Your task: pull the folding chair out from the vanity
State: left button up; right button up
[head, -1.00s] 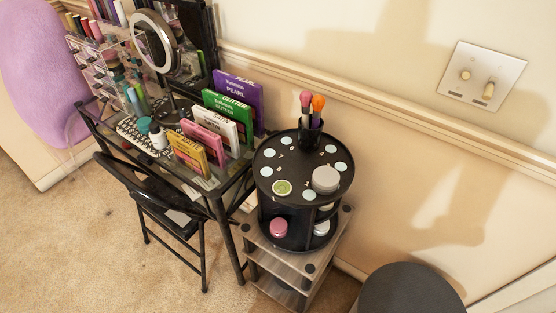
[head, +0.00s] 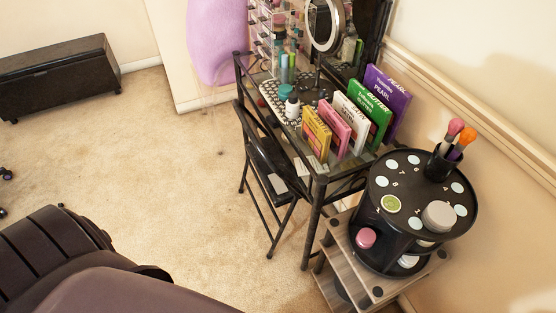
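The black folding chair (head: 268,165) stands against the near side of the vanity (head: 313,208), its seat partly under the glass top. Its legs are on the carpet, and its backrest is close to the vanity's front edge. The vanity has a dark metal frame and carries palettes, bottles and a round mirror. Neither of my grippers shows in the head view. A dark rounded shape fills the lower left corner, well apart from the chair.
A round black organizer (head: 408,215) with brushes stands on a small shelf (head: 345,262) right of the vanity. A dark low cabinet (head: 58,75) is at the upper left. Carpet (head: 170,170) left of the chair is clear.

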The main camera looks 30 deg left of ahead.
aim_at(280, 183)
jog(key=j+z, duration=0.85)
jog(key=j, duration=0.55)
jog(key=k+j+z, duration=0.15)
jog(key=j, duration=1)
jog(key=j+z, duration=0.1)
jog(key=j, duration=0.5)
jog(key=k+j+z, duration=0.1)
jog(key=j, duration=0.45)
jog(key=k+j, duration=0.15)
jog(key=j, duration=0.4)
